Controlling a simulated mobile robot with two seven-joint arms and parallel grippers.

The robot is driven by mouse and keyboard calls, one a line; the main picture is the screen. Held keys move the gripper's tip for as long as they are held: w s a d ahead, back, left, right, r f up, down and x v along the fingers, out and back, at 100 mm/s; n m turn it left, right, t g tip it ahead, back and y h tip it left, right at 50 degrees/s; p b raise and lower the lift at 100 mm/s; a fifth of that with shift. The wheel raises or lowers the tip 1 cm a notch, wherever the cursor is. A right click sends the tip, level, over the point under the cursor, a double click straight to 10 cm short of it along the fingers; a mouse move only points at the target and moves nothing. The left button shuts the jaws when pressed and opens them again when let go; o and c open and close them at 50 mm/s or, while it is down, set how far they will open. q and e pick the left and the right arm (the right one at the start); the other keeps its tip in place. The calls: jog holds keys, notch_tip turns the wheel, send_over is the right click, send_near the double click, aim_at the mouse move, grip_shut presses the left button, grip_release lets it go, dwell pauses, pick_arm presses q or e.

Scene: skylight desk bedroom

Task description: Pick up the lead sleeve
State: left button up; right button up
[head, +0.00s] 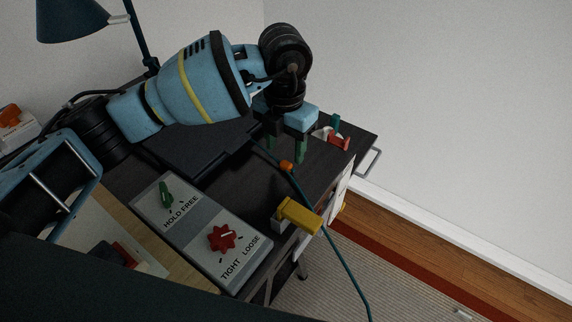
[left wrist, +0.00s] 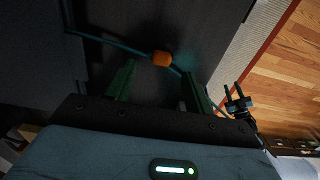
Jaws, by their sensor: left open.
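The lead sleeve (head: 286,166) is a small orange piece on a teal cable (head: 327,245) above the dark desk top. In the left wrist view the sleeve (left wrist: 162,58) lies just beyond the fingertips, between their lines. My left gripper (head: 285,158) has green fingers pointing down and is open and empty, with the sleeve close by its tips. The left wrist view also shows the gripper (left wrist: 158,70) open with a gap to the sleeve. Whether a finger touches the cable cannot be told.
A control panel (head: 207,223) with a green knob (head: 166,194) and a red knob (head: 222,238) lies at the front. A yellow block (head: 299,215) sits at the desk's right edge. A red and white item (head: 331,139) is behind the gripper. A blue lamp (head: 83,18) stands at the back left.

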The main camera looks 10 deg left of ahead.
aim_at(286, 163)
pick_arm(q)
notch_tip(286, 163, down, 4)
jog(key=shift+d+f, duration=0.15)
jog(key=shift+f, duration=0.1)
jog(key=shift+c, duration=0.4)
jog(key=c, duration=1)
